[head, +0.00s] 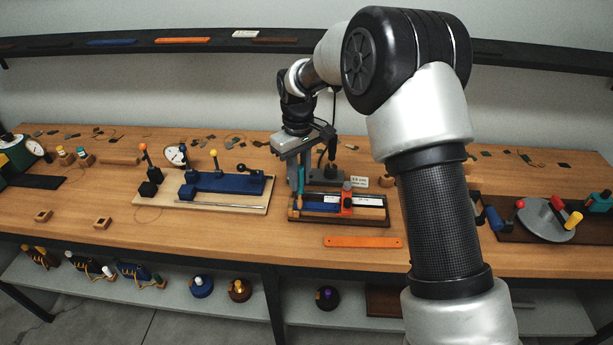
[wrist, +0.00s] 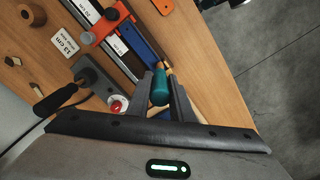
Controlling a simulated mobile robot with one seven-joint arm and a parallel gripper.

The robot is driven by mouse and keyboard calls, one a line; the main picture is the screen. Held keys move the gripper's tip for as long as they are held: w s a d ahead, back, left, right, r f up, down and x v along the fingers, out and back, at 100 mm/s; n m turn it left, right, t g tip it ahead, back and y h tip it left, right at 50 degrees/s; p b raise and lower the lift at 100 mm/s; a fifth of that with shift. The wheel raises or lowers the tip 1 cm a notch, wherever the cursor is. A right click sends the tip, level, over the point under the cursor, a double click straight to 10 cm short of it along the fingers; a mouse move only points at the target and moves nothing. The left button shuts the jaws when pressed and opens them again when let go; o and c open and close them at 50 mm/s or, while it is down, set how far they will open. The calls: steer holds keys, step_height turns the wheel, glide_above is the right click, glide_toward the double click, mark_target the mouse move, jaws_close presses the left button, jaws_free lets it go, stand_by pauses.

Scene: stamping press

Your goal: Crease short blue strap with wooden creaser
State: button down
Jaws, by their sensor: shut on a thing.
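My gripper (wrist: 166,90) is shut on a teal-handled tool (wrist: 160,86); its short brownish end shows beyond the handle, but I cannot confirm it is the wooden creaser. In the head view my gripper (head: 295,185) points down at the left end of a dark wooden board (head: 335,220), with the teal handle (head: 299,174) between its fingers. A blue strap (wrist: 141,46) lies along the board and ends close to the tool; it also shows in the head view (head: 318,207). I cannot tell whether the tool touches the strap. An orange-red clamp (head: 347,200) stands across the board.
A grey press base (head: 325,172) with a black handle stands behind the board, and a length label (head: 359,182) is beside it. An orange strap (head: 362,242) lies in front. A blue fixture (head: 225,184) stands left. A round grey turntable (head: 545,220) with coloured handles stands right.

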steer(key=shift+a, duration=0.2)
steer(key=shift+r+p, duration=1.65)
steer(key=shift+r, duration=0.9)
steer(key=shift+d, duration=0.1)
